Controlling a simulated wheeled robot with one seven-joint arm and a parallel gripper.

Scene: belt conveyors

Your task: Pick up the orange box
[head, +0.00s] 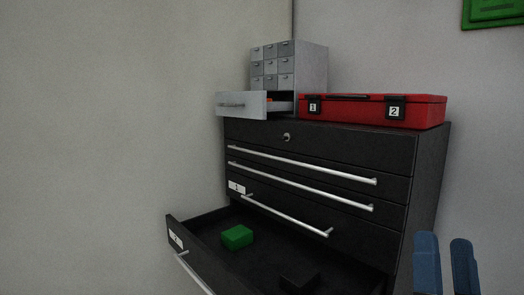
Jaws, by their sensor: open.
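A green box (237,237) lies inside the cabinet's open lower drawer (204,222). A dark block (299,278) lies in the same drawer, nearer the bottom edge of the picture.
A red case (372,111) labelled 1 and 2 sits on the cabinet top. Behind it stands a grey small-drawer unit (313,70) with one drawer (241,105) pulled out, holding something reddish. A green panel (492,12) hangs on the right wall. Walls close in behind.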

